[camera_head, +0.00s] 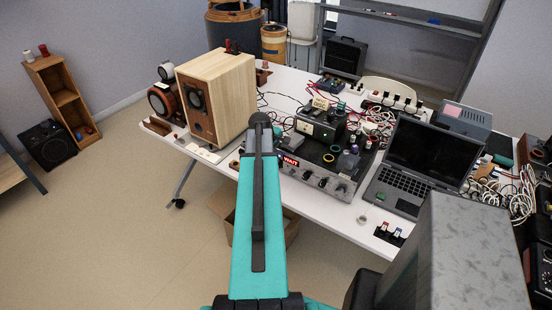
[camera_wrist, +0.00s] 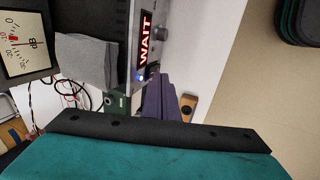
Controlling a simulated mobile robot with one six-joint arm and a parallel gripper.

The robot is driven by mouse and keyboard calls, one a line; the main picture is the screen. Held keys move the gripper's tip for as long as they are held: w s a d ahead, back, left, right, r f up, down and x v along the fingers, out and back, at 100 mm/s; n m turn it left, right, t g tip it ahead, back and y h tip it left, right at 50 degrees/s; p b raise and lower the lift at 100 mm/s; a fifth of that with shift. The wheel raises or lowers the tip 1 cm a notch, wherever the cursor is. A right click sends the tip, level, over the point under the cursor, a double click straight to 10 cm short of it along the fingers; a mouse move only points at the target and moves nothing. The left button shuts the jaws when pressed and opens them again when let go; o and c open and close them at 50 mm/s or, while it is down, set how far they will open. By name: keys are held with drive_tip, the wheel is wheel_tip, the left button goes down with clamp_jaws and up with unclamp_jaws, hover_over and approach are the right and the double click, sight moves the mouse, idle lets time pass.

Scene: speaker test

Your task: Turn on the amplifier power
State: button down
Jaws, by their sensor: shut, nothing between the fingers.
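The amplifier (camera_head: 318,181) is a wide unit with a silver front panel and several knobs, near the table's front edge in the head view. A lit red display (camera_head: 291,162) on its left front reads WAIT. In the head view my teal arm hides the gripper.
A wooden speaker (camera_head: 215,97) stands left of the amplifier. A meter box (camera_head: 319,131) and small rolls sit on top of the amplifier. An open laptop (camera_head: 420,155) stands to its right, among tangled cables. A cardboard box (camera_head: 291,226) is under the table.

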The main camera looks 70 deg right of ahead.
drive_tip(key=b+v, duration=0.2)
drive_tip(key=v, duration=0.9)
drive_tip(key=shift+a+b, duration=0.25)
drive_tip(key=shift+b, duration=0.05)
idle(0.4)
